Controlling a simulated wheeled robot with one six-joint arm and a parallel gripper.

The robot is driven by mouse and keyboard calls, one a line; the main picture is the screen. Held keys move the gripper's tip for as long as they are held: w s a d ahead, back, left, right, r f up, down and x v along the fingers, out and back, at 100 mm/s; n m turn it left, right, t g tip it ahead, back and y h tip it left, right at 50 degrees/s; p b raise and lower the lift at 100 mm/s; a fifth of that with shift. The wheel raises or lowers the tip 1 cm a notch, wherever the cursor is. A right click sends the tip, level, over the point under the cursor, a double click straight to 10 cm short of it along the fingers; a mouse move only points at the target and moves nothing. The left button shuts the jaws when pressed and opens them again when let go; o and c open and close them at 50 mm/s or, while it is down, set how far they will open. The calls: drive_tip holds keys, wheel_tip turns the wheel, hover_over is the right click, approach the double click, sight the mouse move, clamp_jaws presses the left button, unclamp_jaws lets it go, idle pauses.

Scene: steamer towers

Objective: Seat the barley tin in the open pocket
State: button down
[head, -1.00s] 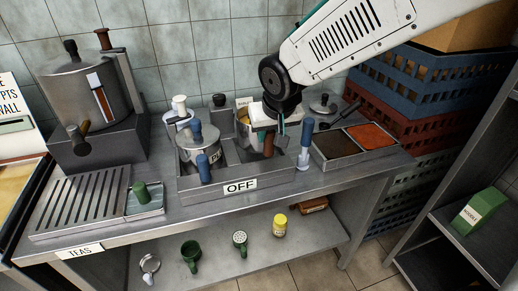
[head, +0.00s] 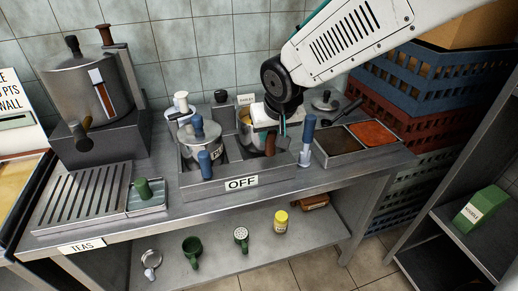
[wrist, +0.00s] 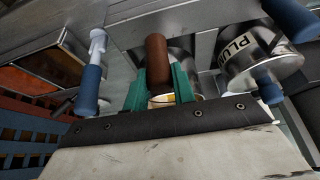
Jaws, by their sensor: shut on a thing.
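The barley tin (head: 243,119) is a metal tin with yellowish contents and a brown handle (wrist: 157,60). It is at the right-hand pocket of the metal unit (head: 190,186) marked OFF. My gripper (wrist: 160,88) is shut on this tin, its green fingers either side near the brown handle. My gripper and wrist hide part of the tin in the head view, so I cannot tell whether it rests fully in the pocket. The lidded plum tin (head: 200,137) stands in the left pocket and also shows in the wrist view (wrist: 262,70).
A tray of dark and orange contents (head: 373,135) lies further right. A boiler (head: 82,88) and slatted drain tray (head: 80,198) are left. Stacked crates (head: 430,85) stand at right.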

drive_tip(key=shift+f, duration=1.4)
drive_tip(key=c, duration=1.1)
unclamp_jaws()
drive_tip(key=shift+v, duration=3.85)
